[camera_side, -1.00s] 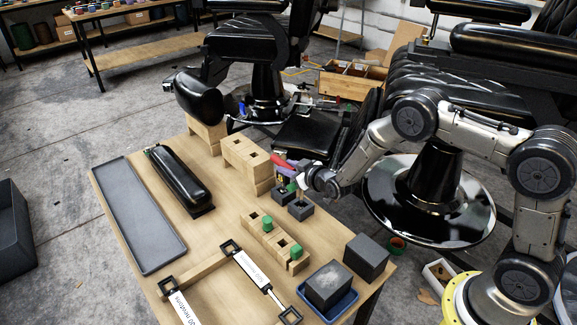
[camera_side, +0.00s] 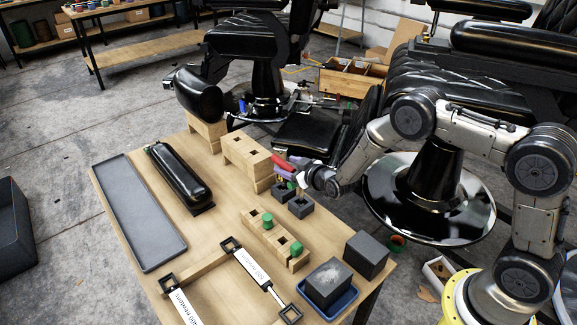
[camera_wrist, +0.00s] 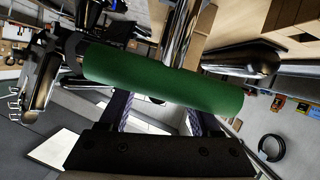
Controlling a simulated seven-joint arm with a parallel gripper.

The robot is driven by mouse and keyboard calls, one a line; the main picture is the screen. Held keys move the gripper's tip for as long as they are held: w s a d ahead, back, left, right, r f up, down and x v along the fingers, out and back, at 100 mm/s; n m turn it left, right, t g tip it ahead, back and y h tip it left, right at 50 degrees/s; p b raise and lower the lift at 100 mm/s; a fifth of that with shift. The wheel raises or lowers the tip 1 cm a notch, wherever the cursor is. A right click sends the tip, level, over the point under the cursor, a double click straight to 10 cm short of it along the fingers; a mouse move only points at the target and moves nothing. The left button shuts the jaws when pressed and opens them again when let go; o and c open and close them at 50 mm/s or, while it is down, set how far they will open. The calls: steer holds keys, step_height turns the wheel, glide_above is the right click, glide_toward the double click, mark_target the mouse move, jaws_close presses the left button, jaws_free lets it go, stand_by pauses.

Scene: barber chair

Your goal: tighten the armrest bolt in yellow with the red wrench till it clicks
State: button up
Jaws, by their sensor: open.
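My gripper (camera_side: 307,172) is open above the back right edge of the wooden workbench. A red handle (camera_side: 283,161), likely the red wrench, shows just left of it; a purple handle (camera_side: 285,173) is close below. I cannot tell whether the gripper touches either. In the wrist view a green cylindrical handle (camera_wrist: 165,80) lies across in front of my fingers (camera_wrist: 155,115). The black padded armrest (camera_side: 181,178) lies on the bench at left. I cannot make out a yellow bolt on it.
A long grey tray (camera_side: 138,213) lies along the bench's left edge. A wooden block with green pegs (camera_side: 270,239), small dark holders (camera_side: 300,206), and dark blocks (camera_side: 367,255) occupy the right side. A labelled frame (camera_side: 258,267) is at the front. Barber chairs stand behind.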

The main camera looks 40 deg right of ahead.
steer(key=shift+s+f, duration=0.1)
steer(key=shift+f, duration=0.05)
steer(key=v, duration=1.3)
step_height(320, 180, up, 18)
steer(key=w+t, duration=0.2)
steer(key=t, duration=0.1)
steer(key=s+r+g, duration=0.1)
steer(key=s+r, duration=0.6)
steer(key=r, duration=0.4)
steer(key=s+r+g+y, duration=0.1)
steer(key=s+g, duration=0.2)
steer(key=s, duration=0.7)
steer(key=s+f+g, duration=0.3)
steer(key=s+f, duration=0.1)
steer(key=s, duration=0.4)
steer(key=s+f+m+g, duration=0.1)
steer(key=s+f+g, duration=0.3)
steer(key=s, duration=0.4)
steer(key=shift+a+f+m, duration=0.25)
steer(key=shift+f+m, duration=0.05)
steer(key=shift+f, duration=0.5)
